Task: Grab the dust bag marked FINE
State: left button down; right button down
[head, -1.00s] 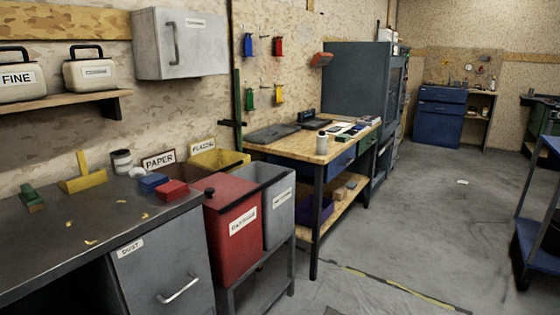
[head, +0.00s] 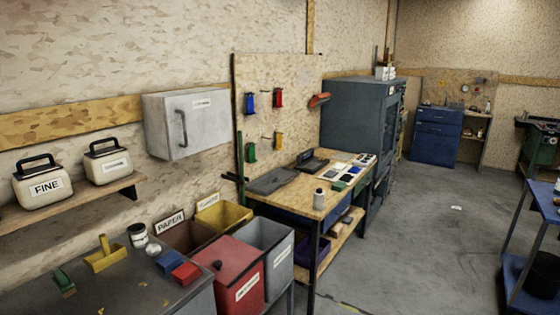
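The dust bag marked FINE (head: 42,188) is a cream box-like bag with a dark top and black handle. It stands upright on a wooden wall shelf (head: 80,205) at the left. A second similar bag (head: 108,165) with a label too small to read stands to its right on the same shelf, a small gap apart. Neither of my grippers shows in the head view.
Below the shelf is a grey bench (head: 140,285) with a yellow tool, a green block and red and blue blocks. A grey cabinet (head: 190,125) hangs right of the shelf. Bins and a wooden workbench (head: 290,190) stand further right. Open floor (head: 420,240) lies at the right.

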aim_at(40, 187)
jog(key=u, duration=1.35)
